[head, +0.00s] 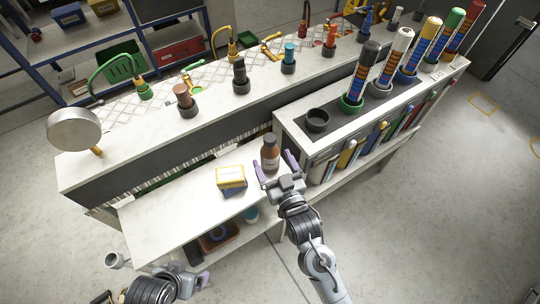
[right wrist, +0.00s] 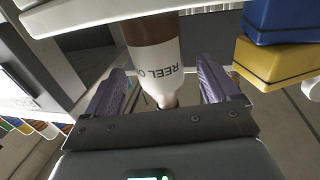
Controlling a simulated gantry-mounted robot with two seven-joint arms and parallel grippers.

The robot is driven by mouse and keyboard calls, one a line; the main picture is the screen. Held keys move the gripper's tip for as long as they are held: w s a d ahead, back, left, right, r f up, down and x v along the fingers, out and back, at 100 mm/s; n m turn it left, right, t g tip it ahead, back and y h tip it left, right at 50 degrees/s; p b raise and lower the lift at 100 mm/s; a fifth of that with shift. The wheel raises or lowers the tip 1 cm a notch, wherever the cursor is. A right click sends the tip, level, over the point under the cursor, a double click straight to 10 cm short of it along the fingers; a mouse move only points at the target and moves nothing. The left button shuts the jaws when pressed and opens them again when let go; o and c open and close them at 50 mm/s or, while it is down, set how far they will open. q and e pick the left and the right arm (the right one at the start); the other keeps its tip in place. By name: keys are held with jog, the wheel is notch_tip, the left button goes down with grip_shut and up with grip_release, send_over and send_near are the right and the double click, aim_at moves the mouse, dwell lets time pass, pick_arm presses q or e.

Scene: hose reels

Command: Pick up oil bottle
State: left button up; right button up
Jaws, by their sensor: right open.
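The oil bottle (head: 270,157) is brown with a dark cap and a pale label, standing upright on the white worktop. In the right wrist view the bottle (right wrist: 155,60) appears upside down, its label partly reading "REEL O". My right gripper (head: 276,165) is open, with its purple fingers on either side of the bottle. In the wrist view the right gripper (right wrist: 166,75) shows gaps between each finger and the bottle. My left gripper (head: 193,277) is low at the left, away from the bottle; its jaw opening is unclear.
A yellow box (head: 230,175) on a blue box (head: 236,190) lies just left of the bottle; the yellow box also shows in the wrist view (right wrist: 275,65). A raised unit with a black cup (head: 317,121) and several tall tubes stands to the right. The worktop's left part (head: 160,220) is clear.

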aim_at(273, 163)
jog(key=x, duration=0.3)
jog(key=shift+w, duration=0.15)
